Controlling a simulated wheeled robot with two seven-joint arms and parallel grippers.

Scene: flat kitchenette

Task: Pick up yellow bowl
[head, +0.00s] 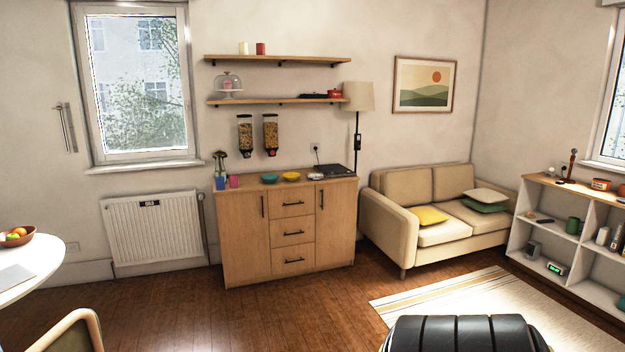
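A small yellow bowl (291,177) sits on top of the wooden sideboard (240,188) against the far wall. It stands between a teal bowl (269,179) on its left and a small pale item (316,177) on its right that is too small to make out. The sideboard is across the room, well away from me. Neither of my grippers is in view.
Open wooden floor (190,310) lies before the sideboard. A round white table (35,265) and a chair (75,330) are at the left. A beige sofa (440,240), a striped rug (450,294) and a white shelf unit (575,245) are at the right.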

